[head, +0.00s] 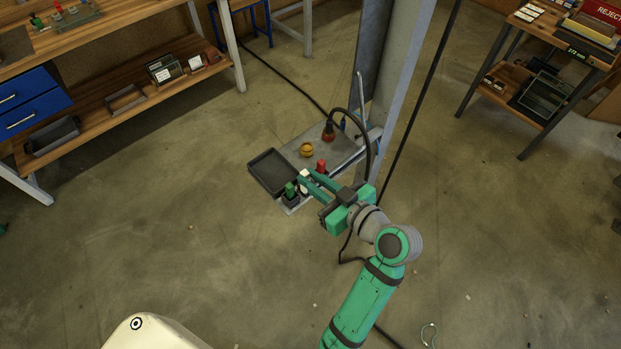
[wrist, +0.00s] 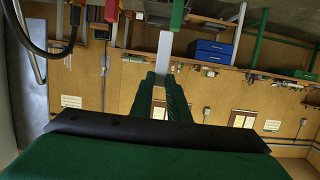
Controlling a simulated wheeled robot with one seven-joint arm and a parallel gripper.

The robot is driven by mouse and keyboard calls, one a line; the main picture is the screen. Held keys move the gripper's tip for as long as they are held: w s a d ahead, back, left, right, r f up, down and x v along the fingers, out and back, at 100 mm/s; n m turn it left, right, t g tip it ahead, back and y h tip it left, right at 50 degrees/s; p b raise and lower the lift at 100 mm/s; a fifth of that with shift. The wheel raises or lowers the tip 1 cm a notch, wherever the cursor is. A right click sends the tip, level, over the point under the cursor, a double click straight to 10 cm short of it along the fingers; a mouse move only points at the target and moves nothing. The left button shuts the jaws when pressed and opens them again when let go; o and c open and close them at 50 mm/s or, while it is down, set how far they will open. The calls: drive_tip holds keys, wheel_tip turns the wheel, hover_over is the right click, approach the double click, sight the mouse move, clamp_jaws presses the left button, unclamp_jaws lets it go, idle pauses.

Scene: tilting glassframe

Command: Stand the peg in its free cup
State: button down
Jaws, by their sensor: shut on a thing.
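My gripper (head: 310,178) is at the front of a low grey plate (head: 340,152), its fingers pointing left. It is shut on a pale peg (head: 303,177), which shows as a light grey bar between the fingertips in the wrist view (wrist: 164,48). A green peg-like piece (head: 290,188) stands in a dark holder just left of the fingertips. A red piece (head: 321,166) stands just behind the fingers. I cannot tell which cup is free; the fingers hide part of that area. The peg's lower end is not clear.
A dark shallow tray (head: 270,172) lies at the plate's left. A yellow round piece (head: 306,150) and a dark red piece (head: 328,132) sit farther back. A grey post (head: 395,80) and a hanging black cable (head: 425,80) rise close behind my arm. The floor on the left is clear.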

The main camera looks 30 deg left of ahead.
drive_tip(key=shift+w+a+f, duration=0.6)
drive_tip(key=shift+w+f, duration=0.35)
drive_tip(key=shift+f, duration=0.7)
drive_tip(key=shift+w+a+f, duration=0.55)
drive_tip(key=shift+w+f, duration=0.45)
drive_tip(key=shift+f, duration=0.65)
drive_tip(key=shift+w+a+f, duration=0.6)
drive_tip(key=shift+w+f, duration=0.35)
drive_tip(key=shift+f, duration=0.7)
drive_tip(key=shift+f, duration=0.1)
drive_tip(key=c, duration=1.7)
unclamp_jaws()
